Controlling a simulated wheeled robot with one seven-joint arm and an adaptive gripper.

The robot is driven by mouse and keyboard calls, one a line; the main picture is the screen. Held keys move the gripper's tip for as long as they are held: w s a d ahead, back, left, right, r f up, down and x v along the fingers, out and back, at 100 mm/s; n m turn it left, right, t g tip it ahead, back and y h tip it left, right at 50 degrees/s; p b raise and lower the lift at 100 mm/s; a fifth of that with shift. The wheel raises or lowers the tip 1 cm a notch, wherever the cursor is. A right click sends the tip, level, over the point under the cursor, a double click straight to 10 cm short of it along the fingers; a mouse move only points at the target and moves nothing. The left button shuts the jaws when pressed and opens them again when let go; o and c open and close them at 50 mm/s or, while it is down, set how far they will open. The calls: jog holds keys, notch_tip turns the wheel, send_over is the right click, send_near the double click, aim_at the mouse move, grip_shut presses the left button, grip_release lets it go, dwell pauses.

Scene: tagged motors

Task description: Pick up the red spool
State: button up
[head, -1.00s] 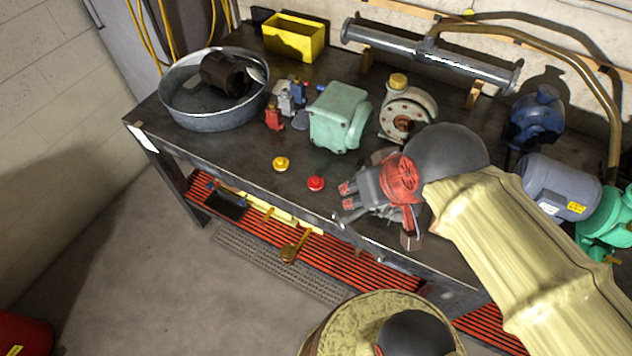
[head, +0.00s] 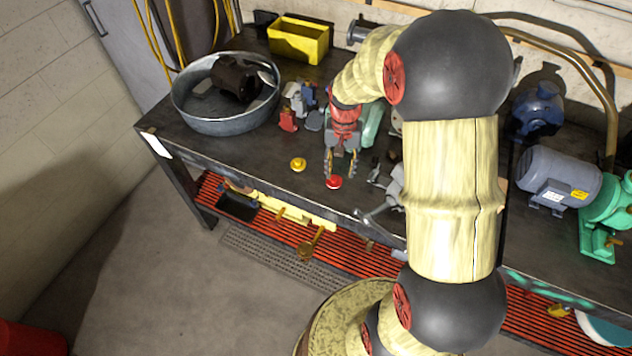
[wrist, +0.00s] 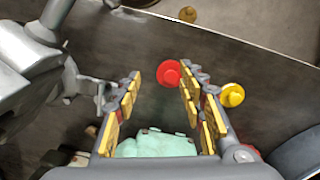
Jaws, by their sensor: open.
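The red spool (head: 334,182) sits on the dark workbench near its front edge. It also shows in the wrist view (wrist: 168,73), close to the tip of the right-hand finger. My gripper (head: 340,168) points down at the bench right by the red spool, and its fingers are spread with nothing held between them. In the wrist view my gripper (wrist: 161,78) has the spool beyond its fingertips, nearer the right finger than the left. I cannot tell how high the fingertips are above it.
A yellow spool (head: 298,164) stands left of the red one. A grey metal tool (head: 388,185) sits to the right. A pale green housing (wrist: 155,146) lies behind. A metal tub (head: 222,122), a yellow bin (head: 298,40) and a grey motor (head: 558,180) are farther off.

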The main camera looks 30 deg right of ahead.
aim_at(334, 178)
jog(key=w, duration=0.1)
jog(key=w+r, duration=0.1)
jog(key=shift+w+a+r+m+t, duration=0.15)
jog(key=shift+w+m+t, duration=0.15)
jog(key=shift+w+m, duration=0.1)
jog(key=shift+s, duration=0.15)
jog(key=shift+s+f, duration=0.15)
jog(key=shift+f, duration=0.15)
notch_tip(334, 178, down, 2)
jog(key=shift+f+b, duration=0.2)
jog(key=shift+b, duration=0.1)
jog(key=shift+w+f+b, duration=0.2)
jog(key=shift+f+b, duration=0.3)
jog(key=shift+f, duration=1.9)
jog(key=shift+c, duration=0.2)
jog(key=c, duration=1)
jog(key=shift+o, duration=0.2)
